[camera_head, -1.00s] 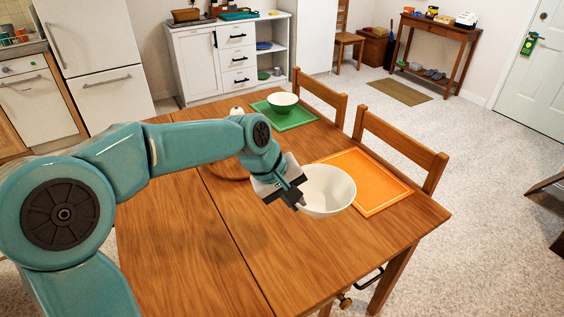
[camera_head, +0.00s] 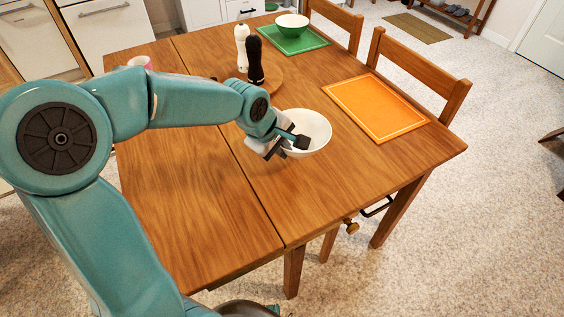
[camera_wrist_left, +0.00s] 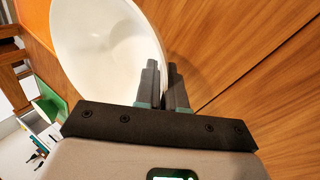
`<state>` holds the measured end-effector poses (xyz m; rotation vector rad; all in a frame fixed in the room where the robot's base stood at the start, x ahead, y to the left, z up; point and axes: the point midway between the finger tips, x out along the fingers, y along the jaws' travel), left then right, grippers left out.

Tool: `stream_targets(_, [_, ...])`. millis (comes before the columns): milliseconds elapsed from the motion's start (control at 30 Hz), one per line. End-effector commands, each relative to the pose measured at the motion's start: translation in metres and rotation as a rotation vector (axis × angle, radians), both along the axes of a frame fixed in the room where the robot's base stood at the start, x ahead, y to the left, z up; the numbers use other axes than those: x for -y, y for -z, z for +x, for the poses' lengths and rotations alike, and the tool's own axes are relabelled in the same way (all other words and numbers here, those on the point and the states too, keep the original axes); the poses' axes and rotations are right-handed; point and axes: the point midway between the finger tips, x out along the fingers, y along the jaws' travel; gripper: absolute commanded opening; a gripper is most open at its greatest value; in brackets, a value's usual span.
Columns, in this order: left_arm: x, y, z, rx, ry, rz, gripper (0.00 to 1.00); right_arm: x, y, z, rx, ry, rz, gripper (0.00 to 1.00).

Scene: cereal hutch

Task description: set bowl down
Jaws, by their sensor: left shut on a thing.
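A white bowl (camera_head: 312,126) is in my left gripper (camera_head: 292,144), to the left of the orange placemat (camera_head: 374,104). The gripper is shut on the bowl's rim on its near left side. In the left wrist view the bowl (camera_wrist_left: 95,45) appears tilted, with its wall between the dark fingers (camera_wrist_left: 165,85). I cannot tell whether the bowl's base touches the wooden table (camera_head: 350,185). My right gripper is not in view.
A second bowl (camera_head: 292,25) stands on the green placemat (camera_head: 290,42). A white mill (camera_head: 242,48) and a black mill (camera_head: 255,62) stand on a round board (camera_head: 272,82). Chairs (camera_head: 415,70) line the right side. The table's front is clear.

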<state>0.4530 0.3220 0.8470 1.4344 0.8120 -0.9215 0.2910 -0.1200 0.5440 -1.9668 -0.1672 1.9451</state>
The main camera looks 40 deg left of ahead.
Motion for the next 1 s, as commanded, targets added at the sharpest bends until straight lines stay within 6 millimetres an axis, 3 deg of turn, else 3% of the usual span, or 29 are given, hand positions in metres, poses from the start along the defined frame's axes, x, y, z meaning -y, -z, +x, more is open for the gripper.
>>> stream_targets(333, [0.0, 0.046, 0.0, 0.0, -0.001, 0.0, 0.0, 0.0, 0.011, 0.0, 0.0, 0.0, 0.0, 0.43])
stream_targets(767, [0.0, 0.053, 0.001, 0.003, 0.0, 0.0, 0.0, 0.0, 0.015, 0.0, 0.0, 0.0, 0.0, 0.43])
stream_targets(800, [0.0, 0.051, 0.0, 0.001, 0.0, 0.0, 0.22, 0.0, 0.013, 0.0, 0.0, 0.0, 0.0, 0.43])
stream_targets(833, [0.0, 0.051, 0.0, 0.001, 0.0, 0.0, 0.32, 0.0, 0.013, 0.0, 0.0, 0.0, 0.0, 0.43])
stream_targets(1000, [0.0, 0.051, 0.0, 0.001, 0.0, 0.0, 0.35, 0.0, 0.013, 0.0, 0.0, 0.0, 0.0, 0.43])
